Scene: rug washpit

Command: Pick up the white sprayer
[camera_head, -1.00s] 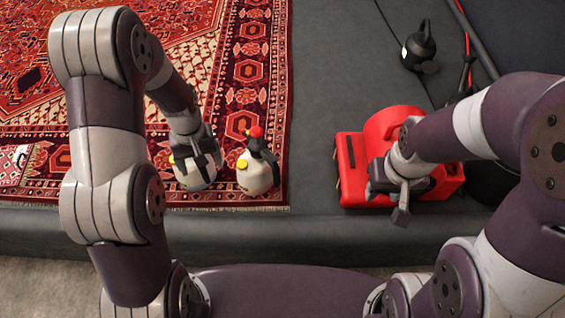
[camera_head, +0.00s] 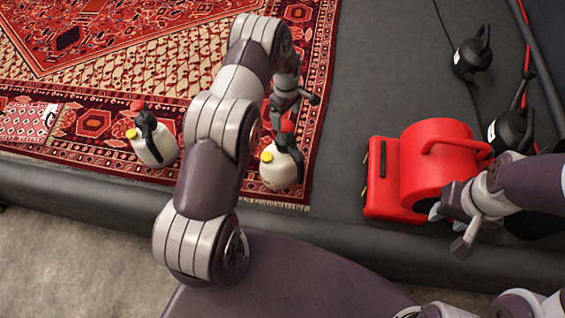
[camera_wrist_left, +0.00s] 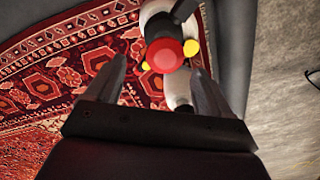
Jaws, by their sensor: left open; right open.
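Two white sprayers with red tops, black handles and yellow caps stand on the rug. The left sprayer (camera_head: 155,148) stands apart from my arm. The right sprayer (camera_head: 280,172) is near the rug's corner, partly behind my left arm. My left gripper (camera_head: 296,98) is open, above and just behind the right sprayer's top. In the left wrist view a red sprayer top (camera_wrist_left: 165,55) shows between the open fingers (camera_wrist_left: 160,72), with white parts around it; which sprayer it belongs to I cannot tell. My right gripper (camera_head: 452,230) is open and empty, in front of the red machine.
A red machine (camera_head: 435,160) stands on the dark platform (camera_head: 385,75) at right. Black sprayer-like bottles (camera_head: 472,55) and a red hose lie beyond it. The patterned rug (camera_head: 130,60) covers the left. Platform between rug and machine is clear.

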